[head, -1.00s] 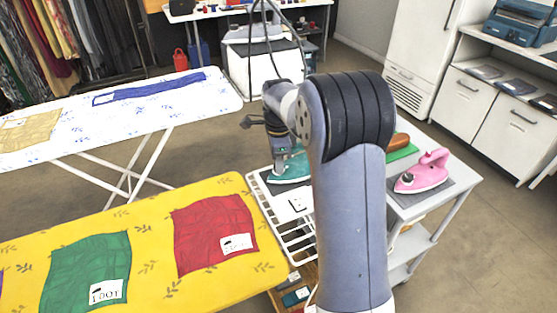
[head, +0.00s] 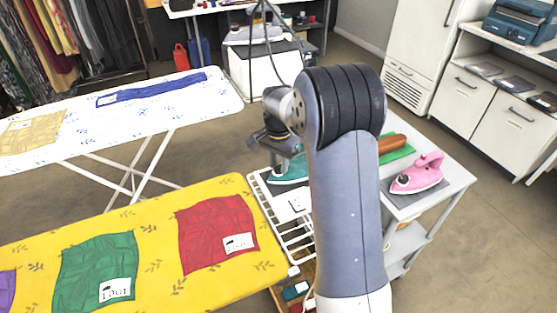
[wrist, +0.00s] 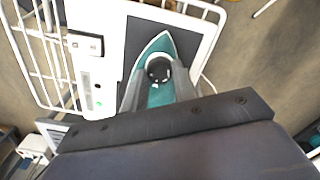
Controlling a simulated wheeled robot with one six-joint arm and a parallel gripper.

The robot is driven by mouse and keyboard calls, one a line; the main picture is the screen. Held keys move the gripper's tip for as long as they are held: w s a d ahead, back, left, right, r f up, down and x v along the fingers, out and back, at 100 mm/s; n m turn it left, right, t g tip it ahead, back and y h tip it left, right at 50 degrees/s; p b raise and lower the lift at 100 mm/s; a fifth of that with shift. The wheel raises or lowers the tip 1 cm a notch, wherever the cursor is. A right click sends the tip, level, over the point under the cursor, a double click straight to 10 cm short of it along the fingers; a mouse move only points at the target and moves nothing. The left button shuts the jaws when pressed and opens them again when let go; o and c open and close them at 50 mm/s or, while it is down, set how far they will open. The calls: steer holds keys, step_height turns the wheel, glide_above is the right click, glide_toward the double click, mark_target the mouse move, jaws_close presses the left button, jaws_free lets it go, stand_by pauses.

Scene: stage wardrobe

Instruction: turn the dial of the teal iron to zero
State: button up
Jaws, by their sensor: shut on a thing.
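The teal iron (wrist: 160,43) lies on a dark pad in the wrist view, its pointed tip toward the top. Its round black dial (wrist: 158,67) with a white mark sits between my fingertips. My gripper (wrist: 158,76) is shut on the dial, one finger on each side. I cannot read the dial's setting. In the head view the teal iron (head: 290,171) is partly hidden behind my arm, and my gripper (head: 284,150) reaches down to it.
A pink iron (head: 418,174) stands on the cart at the right. A yellow ironing board (head: 165,220) with cloths is at the front left. A white wire rack (head: 290,232) sits between them. A white patterned board (head: 190,100) stands farther back.

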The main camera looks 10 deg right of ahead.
mark_target(278, 167)
steer(key=shift+n, duration=1.1)
steer(key=o, duration=1)
step_height(278, 167, up, 11)
steer(key=shift+p, duration=0.3)
steer(key=shift+f, duration=0.1)
